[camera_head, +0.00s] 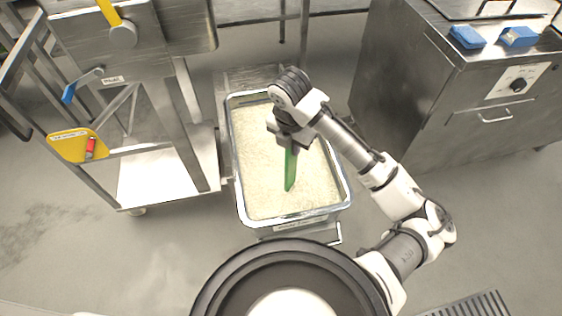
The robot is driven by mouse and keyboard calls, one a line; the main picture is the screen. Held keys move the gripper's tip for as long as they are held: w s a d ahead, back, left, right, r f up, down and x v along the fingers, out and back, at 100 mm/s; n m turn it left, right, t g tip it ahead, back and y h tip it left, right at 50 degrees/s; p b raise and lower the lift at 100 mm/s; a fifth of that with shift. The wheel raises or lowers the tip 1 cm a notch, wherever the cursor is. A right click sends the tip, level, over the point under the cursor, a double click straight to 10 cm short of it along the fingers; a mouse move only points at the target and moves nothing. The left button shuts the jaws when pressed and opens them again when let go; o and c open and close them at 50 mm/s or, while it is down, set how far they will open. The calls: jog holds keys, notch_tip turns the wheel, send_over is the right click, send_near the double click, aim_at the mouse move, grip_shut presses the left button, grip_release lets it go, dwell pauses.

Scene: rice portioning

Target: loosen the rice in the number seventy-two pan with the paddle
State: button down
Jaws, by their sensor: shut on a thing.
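The pan (241,196) is a deep metal rectangular container on a low stand, filled nearly to the rim with pale rice (262,185). A label shows on the stand's front edge, but it is too small to read. My gripper (290,141) is over the middle of the pan, shut on the green paddle (290,170). The paddle points down, with its lower end at the rice; I cannot tell how deep it reaches. The gripper and wrist hide part of the rice and the pan's far right side.
A metal cart (150,180) stands left of the pan, with a blue-handled lever (68,94) and a yellow holder (70,146) with a red-handled item. A steel cabinet (430,95) with a dial stands at right, blue blocks (467,37) on top. A floor grate (475,306) lies at lower right.

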notch_tip(320, 180, up, 13)
jog(key=p, duration=0.9)
jog(key=shift+f, duration=0.25)
